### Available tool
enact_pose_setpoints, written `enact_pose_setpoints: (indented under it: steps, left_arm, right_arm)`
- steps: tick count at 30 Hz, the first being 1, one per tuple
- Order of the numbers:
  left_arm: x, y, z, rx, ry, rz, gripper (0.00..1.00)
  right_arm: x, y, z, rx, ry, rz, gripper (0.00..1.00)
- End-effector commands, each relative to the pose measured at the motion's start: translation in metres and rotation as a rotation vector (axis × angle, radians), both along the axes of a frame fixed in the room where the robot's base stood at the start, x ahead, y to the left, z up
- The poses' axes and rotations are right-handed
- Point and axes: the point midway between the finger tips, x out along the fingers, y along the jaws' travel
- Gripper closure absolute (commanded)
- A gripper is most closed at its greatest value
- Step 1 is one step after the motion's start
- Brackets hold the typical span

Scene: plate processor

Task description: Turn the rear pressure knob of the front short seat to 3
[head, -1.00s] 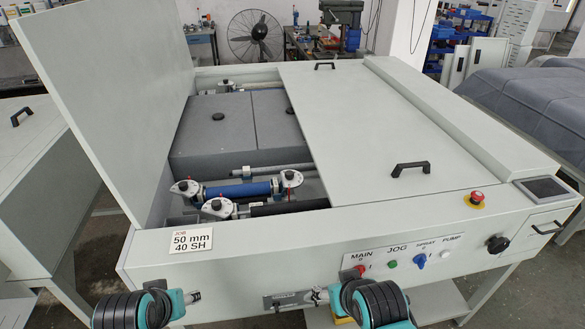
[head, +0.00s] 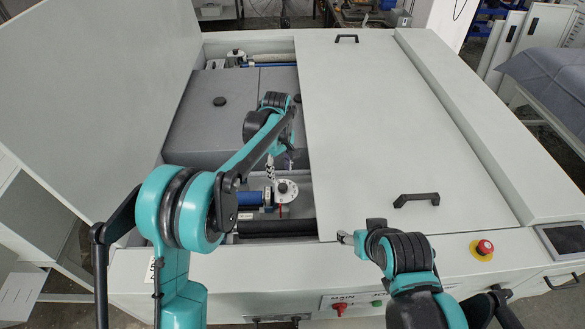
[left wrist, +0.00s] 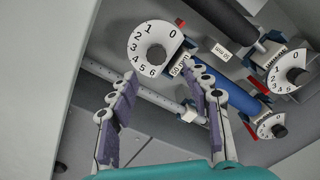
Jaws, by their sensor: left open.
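A white dial (left wrist: 150,47) numbered 0 to 6 with a grey centre knob stands large in the left wrist view; a red mark sits near its 0. It appears to be the dial (head: 286,189) at the right end of the blue roller (head: 252,197) in the head view. My left gripper (head: 280,165) is open and empty above and just behind it; in the left wrist view its purple-padded fingers (left wrist: 163,82) are spread, tips apart from the dial.
A black roller (head: 275,227) lies in front of the blue one. A grey block (head: 208,115) fills the bay behind. The raised lid (head: 90,95) stands at left, and a flat cover (head: 400,130) closes the right side. My left arm hides the bay's left part.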

Motion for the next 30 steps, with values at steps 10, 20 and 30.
enact_pose_setpoints:
  steps: [10,20,30]
  left_arm:
    - [0.004,-0.005,-0.039,0.004,0.013,0.018,0.51]
    - [0.004,-0.005,-0.080,0.004,0.012,0.017,0.51]
    - [0.003,-0.005,-0.084,0.004,0.012,0.016,0.56]
  right_arm:
    - [0.000,0.000,-0.002,0.000,0.000,0.000,0.38]
    - [0.000,0.000,-0.006,0.000,0.000,0.000,0.38]
    - [0.000,0.000,-0.006,0.000,0.000,0.000,0.38]
